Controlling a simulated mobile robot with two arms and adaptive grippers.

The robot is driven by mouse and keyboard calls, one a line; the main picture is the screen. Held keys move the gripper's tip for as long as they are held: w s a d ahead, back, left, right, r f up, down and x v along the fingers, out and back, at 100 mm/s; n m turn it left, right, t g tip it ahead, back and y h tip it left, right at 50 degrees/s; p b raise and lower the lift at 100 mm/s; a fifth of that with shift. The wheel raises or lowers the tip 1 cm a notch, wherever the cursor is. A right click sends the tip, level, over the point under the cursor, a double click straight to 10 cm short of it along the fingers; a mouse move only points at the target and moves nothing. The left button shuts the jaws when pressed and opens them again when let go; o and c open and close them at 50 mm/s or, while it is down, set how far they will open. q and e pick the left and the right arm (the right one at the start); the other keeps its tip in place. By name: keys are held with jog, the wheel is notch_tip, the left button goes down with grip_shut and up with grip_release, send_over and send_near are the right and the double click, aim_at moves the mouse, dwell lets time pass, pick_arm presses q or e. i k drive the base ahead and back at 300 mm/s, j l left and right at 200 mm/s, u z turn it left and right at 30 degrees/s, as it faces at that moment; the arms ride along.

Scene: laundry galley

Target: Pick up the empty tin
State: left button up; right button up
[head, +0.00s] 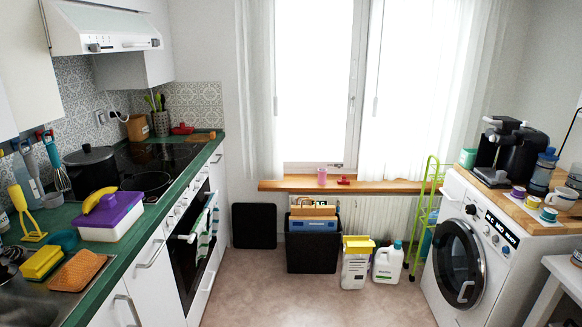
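I cannot tell for certain which thing is the empty tin. A small mint-green container (467,157) stands at the back left of the wooden top over the washing machine, beside the black coffee machine (510,150). A small pink container (321,176) stands on the wooden windowsill (290,184). A brown canister (137,127) stands at the far end of the left counter. The insides of these are not visible from here. Neither of my grippers shows in the head view.
The left counter (165,206) holds a purple-lidded box (108,222) with a banana on it, pans and sponges. A black bin (312,252), white jugs (388,262) and a green cart (428,205) stand below the window. The washing machine (470,250) is at right. The middle floor (300,300) is clear.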

aim_at(322, 176)
jog(key=i, duration=3.95)
